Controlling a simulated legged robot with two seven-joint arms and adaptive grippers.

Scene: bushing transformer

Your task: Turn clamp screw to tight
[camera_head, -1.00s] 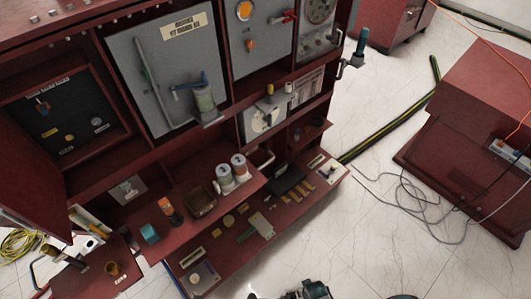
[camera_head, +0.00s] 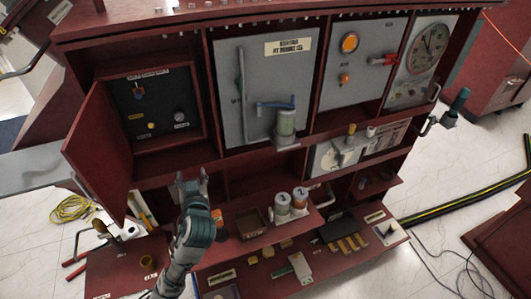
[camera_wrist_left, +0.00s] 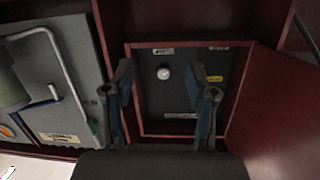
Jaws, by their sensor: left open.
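The grey bushing panel (camera_head: 262,85) in the red cabinet carries a grey-green cylinder (camera_head: 285,122) with a blue lever-like part (camera_head: 276,104) beside it. I cannot tell for sure which part is the clamp screw. The panel also shows in the left wrist view (camera_wrist_left: 72,75), at the left. My left gripper (camera_head: 192,178) is open and empty, raised in front of the cabinet, below and left of the panel. In the left wrist view its two fingers (camera_wrist_left: 164,98) are spread before a dark control panel (camera_wrist_left: 185,95) with a white knob (camera_wrist_left: 164,72).
A red door (camera_head: 100,150) stands open at the cabinet's left. The lower shelf (camera_head: 340,262) holds several small parts, and two white-topped cans (camera_head: 291,202) stand above it. A clock-like dial (camera_head: 428,47) is at the right. A black-yellow cable (camera_head: 465,203) lies on the floor.

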